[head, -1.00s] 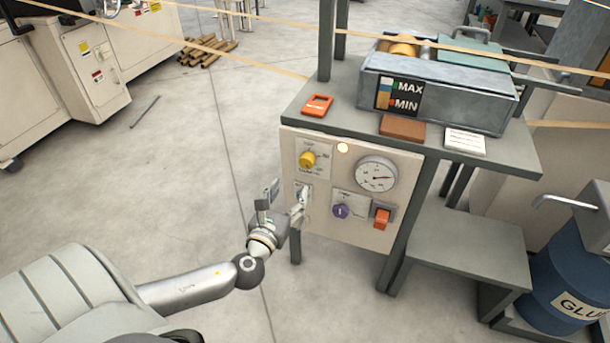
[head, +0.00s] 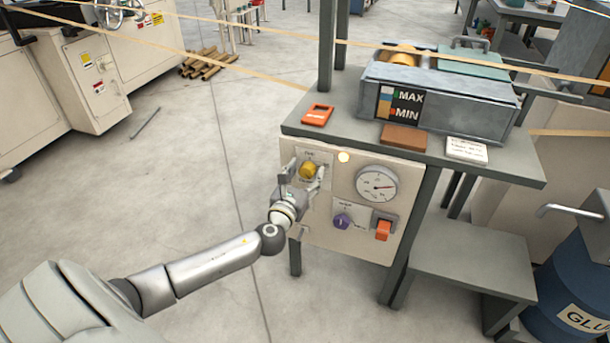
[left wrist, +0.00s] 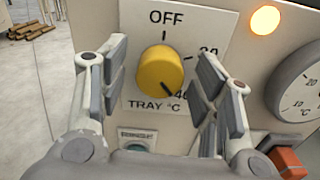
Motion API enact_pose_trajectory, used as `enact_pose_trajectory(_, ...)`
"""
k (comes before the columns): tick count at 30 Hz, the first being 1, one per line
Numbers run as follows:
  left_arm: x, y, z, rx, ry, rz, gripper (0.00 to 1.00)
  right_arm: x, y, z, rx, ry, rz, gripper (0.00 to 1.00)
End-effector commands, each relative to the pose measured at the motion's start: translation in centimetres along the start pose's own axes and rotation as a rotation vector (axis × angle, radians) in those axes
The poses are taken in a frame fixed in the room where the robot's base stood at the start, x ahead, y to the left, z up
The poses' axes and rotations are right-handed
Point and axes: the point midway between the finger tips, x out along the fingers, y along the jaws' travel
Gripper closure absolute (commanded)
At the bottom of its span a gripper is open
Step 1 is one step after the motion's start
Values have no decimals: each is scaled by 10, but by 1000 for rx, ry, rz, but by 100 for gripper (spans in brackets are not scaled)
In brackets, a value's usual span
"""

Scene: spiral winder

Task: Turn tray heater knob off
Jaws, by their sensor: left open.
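The yellow tray heater knob (head: 308,170) is on the cream control panel (head: 340,246). In the left wrist view the knob (left wrist: 158,72) sits on a white plate marked OFF at the top, 20 at the right and 40 at the lower right, with "TRAY °C" below. Its dark pointer mark faces the lower right, near 40. My left gripper (head: 302,178) is open in front of the knob, one finger on each side of it. In the wrist view there are gaps between the fingers and the knob. My right gripper is not in view.
A lit lamp (head: 344,157), a gauge (head: 377,184), a purple knob (head: 342,221) and an orange switch (head: 383,230) are on the same panel. The grey tabletop (head: 350,113) overhangs it, bearing the glue tray (head: 440,95).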

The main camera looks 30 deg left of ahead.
Motion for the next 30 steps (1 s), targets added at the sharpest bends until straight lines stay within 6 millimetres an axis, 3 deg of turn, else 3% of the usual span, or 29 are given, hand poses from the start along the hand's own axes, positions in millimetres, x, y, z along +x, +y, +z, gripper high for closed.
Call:
enact_pose_trajectory(7,0,0,0,-1,0,-1,42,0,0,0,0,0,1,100)
enact_pose_trajectory(18,0,0,0,0,0,0,88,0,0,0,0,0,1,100)
enact_pose_trajectory(30,0,0,-1,-90,0,-1,88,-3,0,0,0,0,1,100)
